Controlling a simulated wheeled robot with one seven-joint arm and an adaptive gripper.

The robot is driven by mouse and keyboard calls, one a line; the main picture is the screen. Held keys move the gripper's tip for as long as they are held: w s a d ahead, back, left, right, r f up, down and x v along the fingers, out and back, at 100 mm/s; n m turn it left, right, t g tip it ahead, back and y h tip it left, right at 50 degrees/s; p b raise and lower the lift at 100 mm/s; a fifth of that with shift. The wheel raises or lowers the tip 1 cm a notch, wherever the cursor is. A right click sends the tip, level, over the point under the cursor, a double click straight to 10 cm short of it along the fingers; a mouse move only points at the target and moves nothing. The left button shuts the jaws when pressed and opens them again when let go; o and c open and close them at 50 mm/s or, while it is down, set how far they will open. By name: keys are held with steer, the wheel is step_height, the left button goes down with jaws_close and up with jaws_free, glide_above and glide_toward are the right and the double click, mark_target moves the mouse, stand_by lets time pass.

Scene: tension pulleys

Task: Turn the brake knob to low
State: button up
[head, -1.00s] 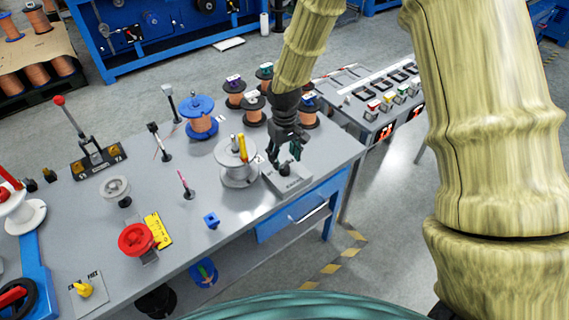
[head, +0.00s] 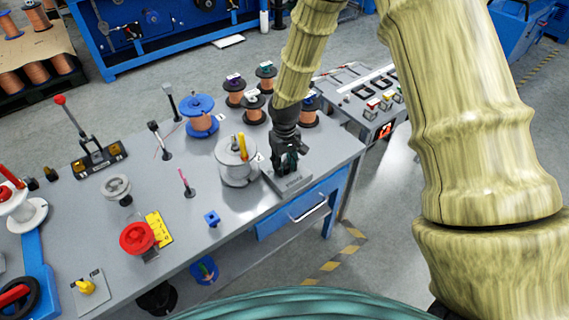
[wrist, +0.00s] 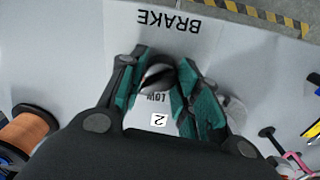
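The brake panel, a grey plate (head: 292,184) at the right end of the bench, shows in the head view under my gripper (head: 289,165). In the wrist view the word BRAKE is upside down on the panel (wrist: 168,40). The brake knob (wrist: 157,76) is dark with a pale, shiny part. It sits between the teal fingertips of my gripper (wrist: 160,75), which appear to touch it on both sides. The LOW mark (wrist: 156,97) is partly covered, on the near side of the knob in that view. In the head view the gripper hides the knob.
A control box with coloured buttons (head: 375,110) is to the right. Bare bench top (head: 225,195) lies front left.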

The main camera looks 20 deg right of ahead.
steer(key=c, duration=0.3)
steer(key=shift+n, duration=0.5)
steer(key=n+p, duration=0.1)
steer(key=n, duration=0.1)
steer(key=shift+r+n+p, duration=0.1)
steer(key=shift+n+p, duration=0.2)
steer(key=shift+n, duration=0.1)
steer(key=n+p, duration=0.1)
steer(key=n, duration=0.3)
steer(key=shift+n+p, duration=0.8)
steer(key=shift+n, duration=1.2)
steer(key=o, duration=1)
